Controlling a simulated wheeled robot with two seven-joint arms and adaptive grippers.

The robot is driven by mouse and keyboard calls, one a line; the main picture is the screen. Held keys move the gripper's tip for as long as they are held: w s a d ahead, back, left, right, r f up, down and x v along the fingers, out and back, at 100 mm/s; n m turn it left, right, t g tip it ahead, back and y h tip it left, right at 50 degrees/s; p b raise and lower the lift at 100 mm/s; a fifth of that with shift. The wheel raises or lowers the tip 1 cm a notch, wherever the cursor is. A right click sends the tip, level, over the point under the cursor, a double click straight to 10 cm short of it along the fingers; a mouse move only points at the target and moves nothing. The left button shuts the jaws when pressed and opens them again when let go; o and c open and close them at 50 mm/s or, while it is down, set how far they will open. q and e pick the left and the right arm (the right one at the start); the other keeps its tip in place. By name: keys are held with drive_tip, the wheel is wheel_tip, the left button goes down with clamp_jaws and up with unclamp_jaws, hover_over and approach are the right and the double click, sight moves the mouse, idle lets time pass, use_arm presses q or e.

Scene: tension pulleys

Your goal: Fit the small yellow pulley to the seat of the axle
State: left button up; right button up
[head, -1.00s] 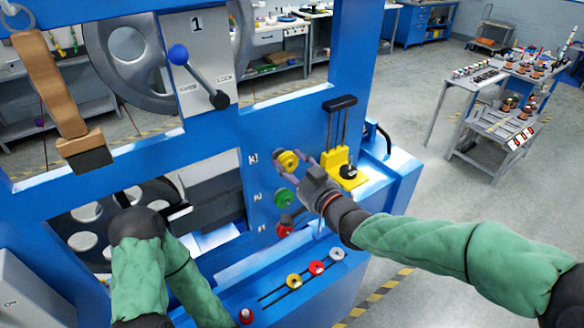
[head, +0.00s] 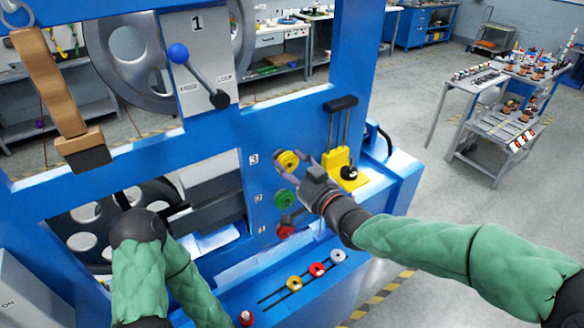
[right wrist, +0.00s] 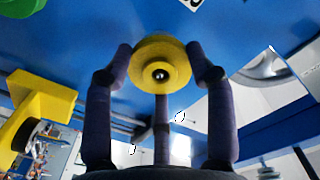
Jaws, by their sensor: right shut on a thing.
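The small yellow pulley (head: 288,161) is at the blue panel beside the mark 3, above a green pulley (head: 285,197) and a red pulley (head: 286,231). My right gripper (head: 305,171) is shut on the yellow pulley from the right. In the right wrist view the pulley (right wrist: 160,52) sits between the fingertips, facing the camera, with a dark round centre and a bright spot in it. The axle and its seat are hidden behind the pulley, so I cannot tell how far it sits on.
A yellow slider block (head: 350,175) with a black knob stands just right of the pulleys. Below, a slotted blue ledge holds a yellow wheel (head: 294,283), a red wheel (head: 317,269) and a pale wheel (head: 338,256).

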drive_tip(key=shift+w+a, duration=0.1)
drive_tip(key=shift+w+a, duration=0.35)
drive_tip(key=shift+w, duration=0.2)
drive_tip(key=shift+r, duration=0.1)
idle(0.4)
drive_tip(key=o, duration=1.3)
drive_tip(key=v, duration=1.2)
